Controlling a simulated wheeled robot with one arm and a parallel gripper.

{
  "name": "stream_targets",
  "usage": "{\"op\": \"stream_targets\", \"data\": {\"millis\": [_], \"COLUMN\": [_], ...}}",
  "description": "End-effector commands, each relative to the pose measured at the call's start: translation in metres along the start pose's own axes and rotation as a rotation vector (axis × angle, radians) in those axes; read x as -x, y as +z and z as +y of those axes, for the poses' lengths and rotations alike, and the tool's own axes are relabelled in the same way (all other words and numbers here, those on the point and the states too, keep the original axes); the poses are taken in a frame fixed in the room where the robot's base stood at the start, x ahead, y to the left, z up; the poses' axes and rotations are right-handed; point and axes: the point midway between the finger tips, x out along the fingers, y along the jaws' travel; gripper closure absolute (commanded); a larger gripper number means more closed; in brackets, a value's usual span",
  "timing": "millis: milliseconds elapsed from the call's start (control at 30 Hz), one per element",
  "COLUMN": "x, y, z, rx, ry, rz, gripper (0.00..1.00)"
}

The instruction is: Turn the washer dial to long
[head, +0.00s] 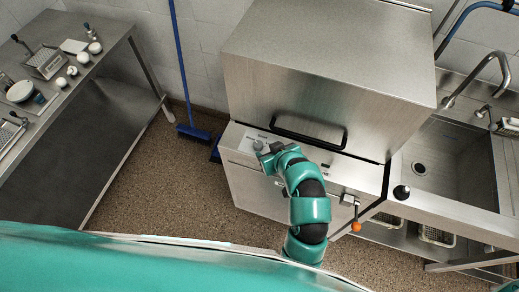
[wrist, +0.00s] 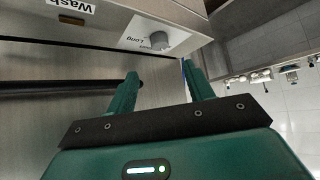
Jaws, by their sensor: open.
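The washer (head: 310,75) is a steel hood machine with a front panel below its black handle. Its grey round dial (wrist: 161,40) sits on a white plate in the wrist view, with "Long" and another word, partly hidden, printed beside it. The dial also shows small at the panel's left end in the head view (head: 258,145). My gripper (wrist: 160,72) is open and empty, its two green fingers apart and pointing toward the dial. The dial appears beyond the fingertips, and I see no contact. In the head view my gripper (head: 266,156) is close to the dial, partly hidden by my wrist.
The black handle bar (wrist: 70,86) runs just left of my fingers in the wrist view. A "Wash" label (wrist: 76,6) is on the panel. A lever with an orange knob (head: 355,226) juts from the front. A sink (head: 450,165) stands right, a steel table (head: 75,90) left.

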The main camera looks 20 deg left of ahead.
Motion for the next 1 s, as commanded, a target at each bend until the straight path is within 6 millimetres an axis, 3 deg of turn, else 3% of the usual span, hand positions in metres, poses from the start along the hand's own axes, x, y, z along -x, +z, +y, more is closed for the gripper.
{"op": "stream_targets", "data": {"millis": [1000], "x": [-0.102], "y": [-0.002], "z": [0.001], "rx": [0.0], "ry": [0.001], "rz": [0.0], "gripper": [0.48]}}
